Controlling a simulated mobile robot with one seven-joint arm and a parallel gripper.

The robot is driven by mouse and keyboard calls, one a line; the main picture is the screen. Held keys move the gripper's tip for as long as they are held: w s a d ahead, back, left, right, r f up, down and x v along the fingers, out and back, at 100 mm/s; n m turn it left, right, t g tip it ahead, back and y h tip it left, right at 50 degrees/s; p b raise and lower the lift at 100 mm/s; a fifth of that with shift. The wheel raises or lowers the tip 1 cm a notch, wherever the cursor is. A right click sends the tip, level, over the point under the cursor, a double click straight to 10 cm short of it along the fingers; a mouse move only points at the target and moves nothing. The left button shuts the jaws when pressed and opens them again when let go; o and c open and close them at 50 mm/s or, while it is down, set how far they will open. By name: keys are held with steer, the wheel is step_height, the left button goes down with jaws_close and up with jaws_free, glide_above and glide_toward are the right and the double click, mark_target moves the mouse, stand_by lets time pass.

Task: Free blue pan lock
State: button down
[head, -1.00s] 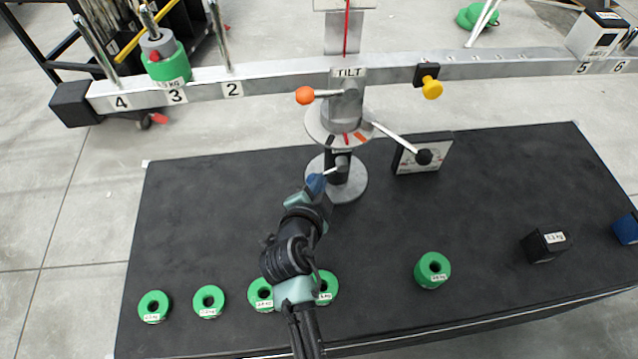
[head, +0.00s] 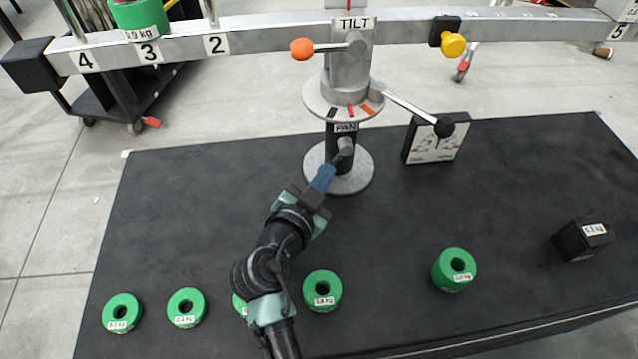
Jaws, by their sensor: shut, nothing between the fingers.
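The blue pan lock (head: 322,178) is a blue-handled lever on the post, below the PAN label (head: 346,128). It points toward the front left, over the round base. My gripper (head: 308,197) is at the lever's outer end, coming from the front left. Its fingers are hard to make out against the dark table. It looks shut with nothing held, close to the blue handle. I cannot tell whether they touch. My gripper covers the handle's near end.
An orange-knobbed tilt lever (head: 303,49), a yellow knob (head: 453,45) and a black-knobbed arm (head: 444,127) stick out above. The numbered beam (head: 270,40) crosses the back. Several green weights (head: 323,291) and a black block (head: 583,238) stand along the front. The table's right middle is clear.

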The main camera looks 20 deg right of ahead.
steer(key=shift+d+f+n+h+b, duration=0.25)
steer(key=shift+f+n+h+b, duration=0.25)
steer(key=shift+b, duration=0.5)
steer(key=shift+s+d+f+b, duration=0.15)
steer(key=shift+d+b, duration=0.15)
steer(key=shift+b, duration=0.45)
steer(key=shift+s+d+f+b, duration=0.1)
steer(key=shift+d+f+b, duration=0.1)
steer(key=shift+b, duration=0.15)
step_height(320, 180, up, 11)
steer(key=p, duration=0.4)
steer(key=s+a+f+n+t+y+p, duration=0.2)
steer(key=s+a+n+t+y+p, duration=0.3)
steer(key=s+n+t+y+p, duration=0.35)
steer(key=w+d+r+n+h, duration=0.2)
steer(key=w+d, duration=0.1)
steer(key=w, duration=0.8)
steer(key=f+b, duration=0.1)
steer(key=f, duration=0.2)
steer(key=f+b, duration=0.1)
steer(key=shift+s+f+b, duration=0.2)
steer(key=shift+s+b, duration=0.1)
steer(key=shift+s, duration=0.1)
